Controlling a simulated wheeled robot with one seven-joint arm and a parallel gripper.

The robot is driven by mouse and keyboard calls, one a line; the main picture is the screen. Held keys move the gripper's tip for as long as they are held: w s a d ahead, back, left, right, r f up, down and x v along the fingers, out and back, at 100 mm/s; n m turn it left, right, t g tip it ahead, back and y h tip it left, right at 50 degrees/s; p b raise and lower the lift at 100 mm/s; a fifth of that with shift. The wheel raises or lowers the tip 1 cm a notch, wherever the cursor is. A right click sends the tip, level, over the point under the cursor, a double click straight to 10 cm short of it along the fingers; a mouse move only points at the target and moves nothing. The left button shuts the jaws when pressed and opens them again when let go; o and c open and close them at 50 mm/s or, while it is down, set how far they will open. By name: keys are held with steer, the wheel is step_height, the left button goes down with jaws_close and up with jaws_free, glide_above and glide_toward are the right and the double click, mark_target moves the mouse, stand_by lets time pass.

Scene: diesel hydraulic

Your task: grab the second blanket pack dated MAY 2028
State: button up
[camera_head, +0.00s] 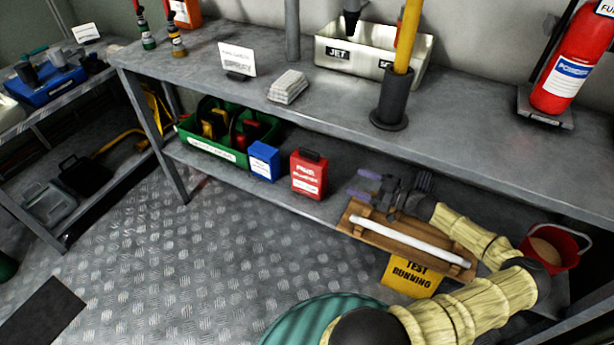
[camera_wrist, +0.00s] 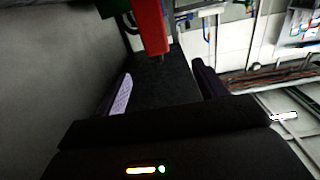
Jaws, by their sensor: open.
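A red pack (camera_head: 309,174) with a white-lettered label stands upright on the lower shelf; its date is too small to read. A blue pack (camera_head: 264,161) with a small label stands just left of it, its date also unreadable. My gripper (camera_head: 364,185) reaches in under the upper shelf, right of the red pack, with its purple-tipped fingers pointing left toward it. The jaws are open and empty, with a gap to the red pack. In the wrist view a red block, apparently the red pack (camera_wrist: 152,25), lies ahead of my open fingers (camera_wrist: 162,88).
A green crate (camera_head: 183,131) with dark and coloured items stands left of the blue pack. A wooden rack with a white tube (camera_head: 410,240) and a yellow sign (camera_head: 410,276) lie near my arm. A red bucket (camera_head: 553,248) stands at right. The upper shelf (camera_head: 340,105) overhangs the packs.

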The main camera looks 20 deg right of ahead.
mark_target(325, 170)
steer(key=b+x, duration=0.2)
steer(key=x, duration=0.9)
steer(key=shift+a+f, duration=0.1)
steer(key=shift+a, duration=0.05)
steer(key=shift+w+a, duration=0.1)
steer(key=shift+w, duration=0.1)
steer(key=shift+w, duration=0.1)
steer(key=b+x, duration=0.1)
steer(key=x, duration=0.1)
steer(key=b+x, duration=0.1)
steer(key=x, duration=0.2)
steer(key=shift+w+d, duration=0.25)
steer(key=shift+s+d, duration=0.1)
steer(key=shift+s, duration=0.05)
steer(key=shift+c, duration=0.6)
jaws_close()
